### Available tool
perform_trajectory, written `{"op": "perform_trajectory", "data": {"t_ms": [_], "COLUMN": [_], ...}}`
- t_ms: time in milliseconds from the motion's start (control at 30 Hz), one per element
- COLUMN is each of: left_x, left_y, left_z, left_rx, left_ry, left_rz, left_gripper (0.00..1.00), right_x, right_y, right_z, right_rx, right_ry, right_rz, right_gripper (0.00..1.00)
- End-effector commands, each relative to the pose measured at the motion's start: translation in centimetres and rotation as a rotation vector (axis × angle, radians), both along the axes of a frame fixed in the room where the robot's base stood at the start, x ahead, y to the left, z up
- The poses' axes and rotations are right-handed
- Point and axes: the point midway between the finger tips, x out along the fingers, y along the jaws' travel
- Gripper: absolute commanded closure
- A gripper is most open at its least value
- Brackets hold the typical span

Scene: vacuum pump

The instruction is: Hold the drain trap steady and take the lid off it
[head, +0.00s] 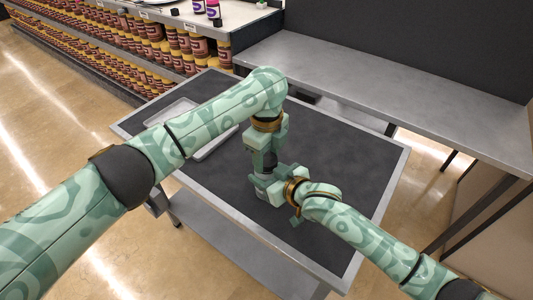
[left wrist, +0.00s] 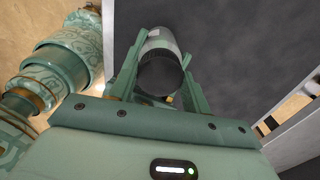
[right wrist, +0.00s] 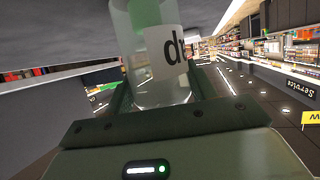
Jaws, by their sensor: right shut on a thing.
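The drain trap (right wrist: 158,85) is a clear cylinder with a white label bearing dark letters. In the right wrist view it stands between the fingers of my right gripper (right wrist: 160,100), which is shut on it. Its black round lid (left wrist: 160,76) faces the left wrist camera. The open fingers of my left gripper (left wrist: 157,75) are on either side of the lid. In the head view my left gripper (head: 264,160) comes from above and my right gripper (head: 268,186) from the lower right. The trap is mostly hidden there between them.
The dark-topped table (head: 340,160) has free room to the right and behind. A pale shallow tray (head: 212,150) lies at its left, partly behind my left arm. A grey bench (head: 390,85) stands behind. Shelves of jars (head: 150,45) are at the back left.

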Motion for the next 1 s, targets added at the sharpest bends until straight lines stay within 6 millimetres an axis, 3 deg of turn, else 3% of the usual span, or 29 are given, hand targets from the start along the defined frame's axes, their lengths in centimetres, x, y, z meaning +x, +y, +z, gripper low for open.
{"op": "perform_trajectory", "data": {"t_ms": [267,567,1000], "left_x": [0.02,0.02,0.03], "left_y": [0.00,0.00,0.00], "left_z": [0.05,0.11,0.11], "left_rx": [-0.001,0.001,0.001], "left_ry": [-0.001,-0.001,-0.001], "left_rz": [0.047,0.555,0.555], "left_gripper": [0.80,0.80,0.80], "right_x": [-0.03,-0.04,-0.04], "right_y": [0.05,0.06,0.06], "right_z": [0.02,0.02,0.01], "right_rx": [0.000,0.000,0.001], "right_ry": [-0.001,-0.001,-0.001], "right_rz": [0.001,0.001,0.001], "right_gripper": [1.00,1.00,1.00]}}
